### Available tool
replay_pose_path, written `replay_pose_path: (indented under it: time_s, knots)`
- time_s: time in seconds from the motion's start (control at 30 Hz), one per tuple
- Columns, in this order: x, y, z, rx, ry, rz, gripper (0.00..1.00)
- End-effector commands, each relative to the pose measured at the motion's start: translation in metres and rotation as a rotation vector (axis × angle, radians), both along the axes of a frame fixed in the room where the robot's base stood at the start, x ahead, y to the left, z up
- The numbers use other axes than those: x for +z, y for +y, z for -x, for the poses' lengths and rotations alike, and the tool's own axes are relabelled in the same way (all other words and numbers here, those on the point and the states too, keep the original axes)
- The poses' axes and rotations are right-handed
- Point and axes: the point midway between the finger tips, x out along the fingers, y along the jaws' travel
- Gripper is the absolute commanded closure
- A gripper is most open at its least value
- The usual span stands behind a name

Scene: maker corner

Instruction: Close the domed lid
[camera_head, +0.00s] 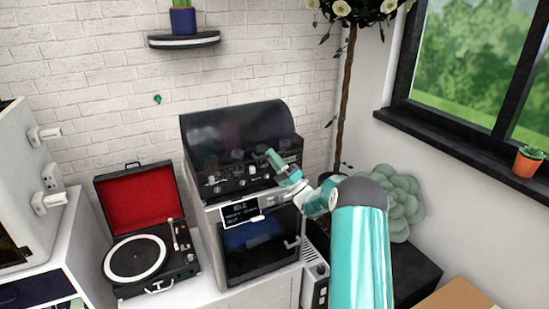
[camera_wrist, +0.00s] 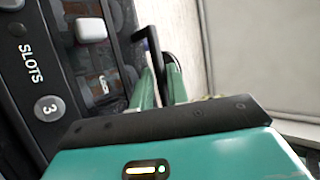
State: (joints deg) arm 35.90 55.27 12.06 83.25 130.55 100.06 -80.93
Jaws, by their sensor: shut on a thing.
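The domed lid (camera_head: 238,122) is a dark, smoky see-through cover on top of a grey and black machine (camera_head: 212,216). Its curved top stands high at the back, with the machine's insides showing below it. I cannot tell exactly how far open it is. My gripper (camera_head: 272,158) is at the right front of the lid, with the arm reaching in from the lower right. In the wrist view, the teal fingers of my gripper (camera_wrist: 164,86) are closed on a thin black bent handle (camera_wrist: 147,38).
A record player (camera_head: 150,255) with a red-lined open lid stands left of the machine. A leafy green plant (camera_head: 402,205) and a thin tree trunk (camera_head: 345,100) are on the right. A wall shelf (camera_head: 184,39) hangs above. A cardboard box (camera_head: 462,297) is at lower right.

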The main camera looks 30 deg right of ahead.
Motion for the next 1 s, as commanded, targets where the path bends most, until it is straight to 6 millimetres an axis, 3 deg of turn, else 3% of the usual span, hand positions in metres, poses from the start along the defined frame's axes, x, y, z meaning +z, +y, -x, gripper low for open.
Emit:
replay_pose_path:
  time_s: [0.03, 0.33, 0.37, 0.4, 0.77, 1.0]
  knots:
    - [-0.024, 0.002, -0.003, -0.001, 0.053, -0.005, 1.00]
    - [-0.025, 0.000, -0.002, -0.004, 0.055, -0.003, 1.00]
    - [-0.025, -0.001, -0.001, -0.004, 0.055, -0.003, 0.72]
    - [-0.025, -0.001, -0.001, -0.005, 0.056, -0.003, 0.69]
    - [-0.029, -0.005, 0.005, -0.007, 0.055, -0.004, 0.69]
    - [-0.052, -0.022, 0.034, -0.008, 0.044, -0.006, 0.69]
